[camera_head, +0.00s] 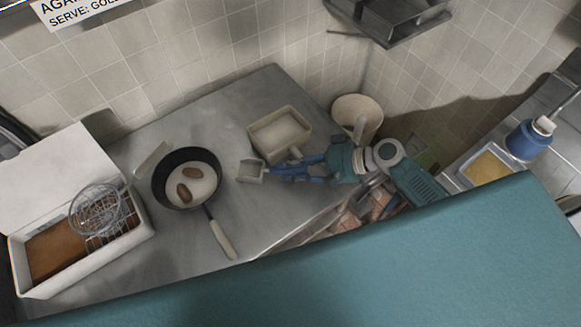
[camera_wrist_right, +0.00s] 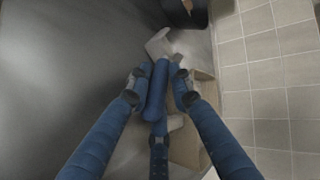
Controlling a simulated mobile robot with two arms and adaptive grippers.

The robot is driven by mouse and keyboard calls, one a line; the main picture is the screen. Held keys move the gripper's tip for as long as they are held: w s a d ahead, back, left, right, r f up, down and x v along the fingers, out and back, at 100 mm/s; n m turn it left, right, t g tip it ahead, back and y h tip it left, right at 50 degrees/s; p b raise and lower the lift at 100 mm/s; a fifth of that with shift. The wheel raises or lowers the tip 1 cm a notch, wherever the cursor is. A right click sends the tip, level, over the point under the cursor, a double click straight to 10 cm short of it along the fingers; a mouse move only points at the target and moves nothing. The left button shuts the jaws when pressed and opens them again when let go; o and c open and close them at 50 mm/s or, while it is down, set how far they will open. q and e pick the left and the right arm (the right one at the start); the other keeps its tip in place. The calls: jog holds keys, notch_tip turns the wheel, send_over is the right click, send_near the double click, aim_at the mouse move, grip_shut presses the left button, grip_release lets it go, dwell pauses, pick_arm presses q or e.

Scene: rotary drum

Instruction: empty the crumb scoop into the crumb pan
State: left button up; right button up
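The crumb scoop (camera_head: 251,171) is a small grey scoop left of my right gripper (camera_head: 285,172). The blue fingers are closed together around its handle, and the scoop head sticks out past the fingertips. In the right wrist view the scoop (camera_wrist_right: 158,43) shows beyond the fingers; what it holds is too small to tell. The crumb pan (camera_head: 264,153), a beige rectangular pan with a short handle, sits on the metal counter just behind and right of the scoop. It shows partly behind the fingers in the wrist view (camera_wrist_right: 205,100). My left gripper is not in view.
A black frying pan (camera_head: 157,190) with two brown oval pieces stands left of the scoop, its handle toward the front edge. A beige bin (camera_head: 345,105) stands behind my right arm.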

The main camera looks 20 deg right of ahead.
jog(key=o, duration=0.5)
jog(key=shift+c, duration=0.2)
jog(key=v, duration=1.2)
